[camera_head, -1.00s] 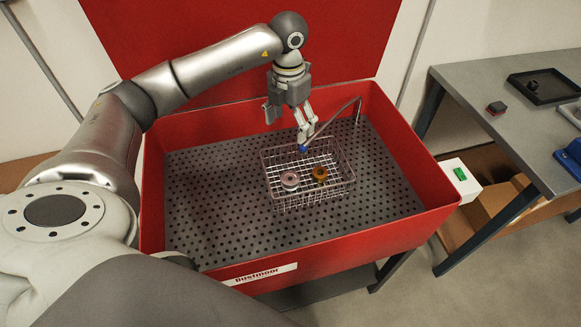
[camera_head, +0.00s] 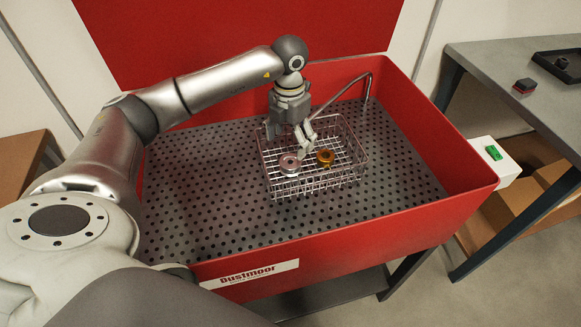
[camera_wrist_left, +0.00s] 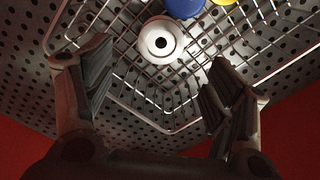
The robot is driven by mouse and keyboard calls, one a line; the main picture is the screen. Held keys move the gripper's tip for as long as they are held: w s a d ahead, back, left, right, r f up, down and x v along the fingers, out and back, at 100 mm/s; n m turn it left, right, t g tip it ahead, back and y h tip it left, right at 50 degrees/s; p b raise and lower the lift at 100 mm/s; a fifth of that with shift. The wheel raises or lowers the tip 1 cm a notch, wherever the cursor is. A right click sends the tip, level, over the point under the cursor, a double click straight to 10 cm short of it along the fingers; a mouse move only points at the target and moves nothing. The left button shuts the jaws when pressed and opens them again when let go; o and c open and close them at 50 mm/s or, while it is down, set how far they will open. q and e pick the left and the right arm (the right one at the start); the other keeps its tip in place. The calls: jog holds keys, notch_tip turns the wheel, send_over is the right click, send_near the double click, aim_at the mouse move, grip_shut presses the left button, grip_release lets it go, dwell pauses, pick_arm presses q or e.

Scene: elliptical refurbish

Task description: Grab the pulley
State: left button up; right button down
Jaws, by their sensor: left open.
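A grey round pulley-like part (camera_head: 289,165) with a centre hole lies in the wire basket (camera_head: 318,189). It also shows in the left wrist view (camera_wrist_left: 161,41), top centre. A brass-orange round part (camera_head: 325,157) lies to its right in the basket. My left gripper (camera_head: 304,150) is open and points down over the basket, just behind and right of the grey part. In the left wrist view the open fingers (camera_wrist_left: 160,75) stand to either side, with the grey part beyond them, apart from both. My right gripper is not in view.
The basket stands on the perforated floor of a red-walled basin (camera_head: 340,236). A grey table (camera_head: 500,75) stands at the right.

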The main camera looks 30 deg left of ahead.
aim_at(291, 160)
pick_arm(q)
jog(key=f, duration=0.5)
jog(key=f+p, duration=0.1)
jog(key=f, duration=0.2)
jog(key=shift+w+f, duration=0.2)
jog(key=shift+w, duration=0.05)
jog(key=c, duration=1.1)
jog(key=shift+c, duration=0.4)
jog(key=shift+r, duration=0.15)
